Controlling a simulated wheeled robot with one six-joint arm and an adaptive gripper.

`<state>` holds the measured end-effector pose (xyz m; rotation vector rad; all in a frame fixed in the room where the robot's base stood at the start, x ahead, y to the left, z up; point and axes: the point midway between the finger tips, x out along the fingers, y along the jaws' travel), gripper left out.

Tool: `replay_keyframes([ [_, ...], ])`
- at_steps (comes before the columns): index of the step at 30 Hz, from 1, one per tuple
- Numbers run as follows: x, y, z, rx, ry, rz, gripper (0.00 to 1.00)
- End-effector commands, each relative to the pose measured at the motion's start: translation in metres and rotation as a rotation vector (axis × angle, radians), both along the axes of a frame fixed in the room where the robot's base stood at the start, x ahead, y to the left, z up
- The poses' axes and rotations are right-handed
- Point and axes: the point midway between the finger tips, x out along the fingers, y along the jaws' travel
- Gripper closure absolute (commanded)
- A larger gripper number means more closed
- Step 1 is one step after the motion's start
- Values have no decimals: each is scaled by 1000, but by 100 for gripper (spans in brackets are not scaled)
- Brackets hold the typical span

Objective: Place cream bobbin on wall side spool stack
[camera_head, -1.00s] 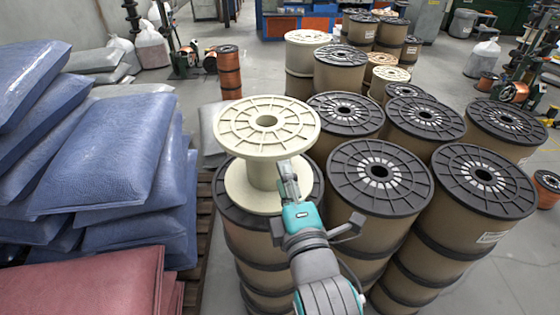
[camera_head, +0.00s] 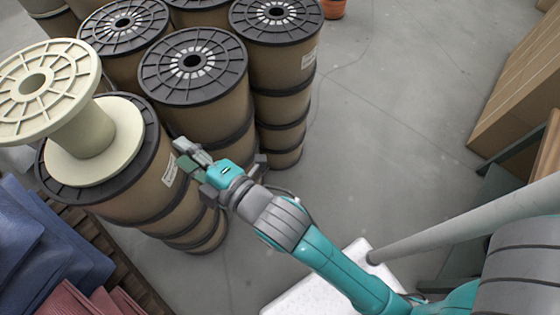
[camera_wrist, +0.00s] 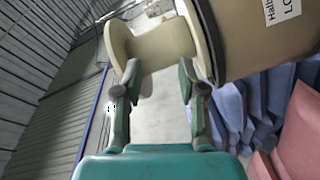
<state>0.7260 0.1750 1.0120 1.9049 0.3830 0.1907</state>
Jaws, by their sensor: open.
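The cream bobbin (camera_head: 62,80) stands upright on the black top of a tan spool stack (camera_head: 152,112) at the left of the head view. Its lower flange rests on that top, somewhat off to one side. My gripper (camera_head: 184,153) is open and empty, beside the right side of this stack and apart from the bobbin. In the wrist view the bobbin (camera_wrist: 165,47) lies beyond my open fingertips (camera_wrist: 160,68), with the tan spool (camera_wrist: 255,35) at upper right. I cannot tell which stack is the wall side one.
Several black-topped tan spool stacks (camera_head: 192,66) stand close together behind the bobbin. Blue sacks (camera_head: 45,245) and red sacks (camera_head: 85,302) lie at lower left. Open grey floor (camera_head: 390,130) is to the right, with brown boxes (camera_head: 520,85) at the far right.

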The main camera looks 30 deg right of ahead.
Motion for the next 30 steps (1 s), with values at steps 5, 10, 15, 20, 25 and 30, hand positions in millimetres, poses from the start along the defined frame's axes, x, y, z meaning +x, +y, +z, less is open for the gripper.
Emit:
replay_keyframes([
  [5, -37, -45, -49, 164, 107, -71, 60],
  [10, -79, -82, -84, 337, 192, -143, 60],
  [15, -127, -114, -109, 517, 268, -223, 60],
  [20, -177, -139, -125, 693, 327, -306, 60],
  [25, -232, -159, -132, 885, 375, -395, 60],
  [30, -276, -170, -130, 1045, 401, -469, 60],
])
